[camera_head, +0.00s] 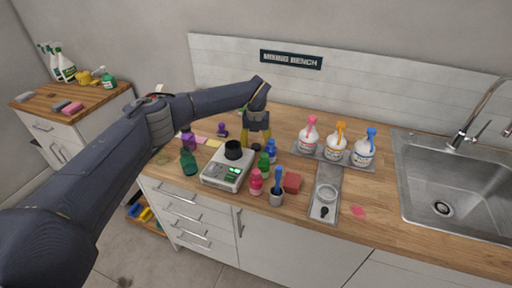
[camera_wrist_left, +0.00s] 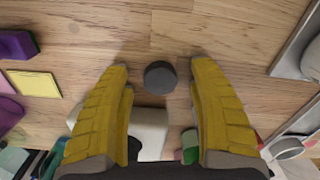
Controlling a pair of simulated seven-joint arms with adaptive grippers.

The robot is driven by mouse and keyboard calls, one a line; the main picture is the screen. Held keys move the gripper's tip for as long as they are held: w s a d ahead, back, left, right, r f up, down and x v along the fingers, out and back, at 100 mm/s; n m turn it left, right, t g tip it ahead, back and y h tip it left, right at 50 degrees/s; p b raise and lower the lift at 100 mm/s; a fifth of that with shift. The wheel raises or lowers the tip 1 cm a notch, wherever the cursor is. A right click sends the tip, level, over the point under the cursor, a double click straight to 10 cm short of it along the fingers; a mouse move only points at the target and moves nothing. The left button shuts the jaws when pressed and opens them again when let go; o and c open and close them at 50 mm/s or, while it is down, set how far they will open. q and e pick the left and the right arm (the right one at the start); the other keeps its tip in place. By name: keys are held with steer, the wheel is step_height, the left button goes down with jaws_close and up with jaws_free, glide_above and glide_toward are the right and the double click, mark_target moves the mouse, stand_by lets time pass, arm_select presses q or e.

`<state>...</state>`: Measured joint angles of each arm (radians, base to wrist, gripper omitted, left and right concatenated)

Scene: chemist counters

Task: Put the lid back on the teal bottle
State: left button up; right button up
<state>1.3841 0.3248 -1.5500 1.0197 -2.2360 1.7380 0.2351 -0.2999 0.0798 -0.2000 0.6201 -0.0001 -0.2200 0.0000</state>
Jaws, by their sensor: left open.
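A dark teal-green bottle (camera_head: 188,162) stands upright on the wooden counter, left of the scale; its neck is too small to judge. A small dark grey round lid (camera_wrist_left: 160,77) lies flat on the wood in the left wrist view. My left gripper (camera_head: 257,135) points down behind the scale. In the left wrist view its yellow fingers (camera_wrist_left: 158,72) are spread wide, one on each side of the lid, with nothing between them touching it. The lid cannot be made out in the head view. My right gripper is not in view.
A white scale (camera_head: 221,176) with a black cup (camera_head: 233,150) stands in front of my gripper. A green bottle (camera_head: 263,162), blue bottle (camera_head: 271,148) and pink bottle (camera_head: 256,181) crowd its right. Three pump bottles stand on a tray before the sink (camera_head: 470,190).

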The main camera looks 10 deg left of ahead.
mark_target(256, 146)
arm_select(q)
steer(key=c, duration=0.9)
steer(key=shift+c, duration=0.3)
step_height(256, 146, up, 20)
stand_by(0.4)
stand_by(0.3)
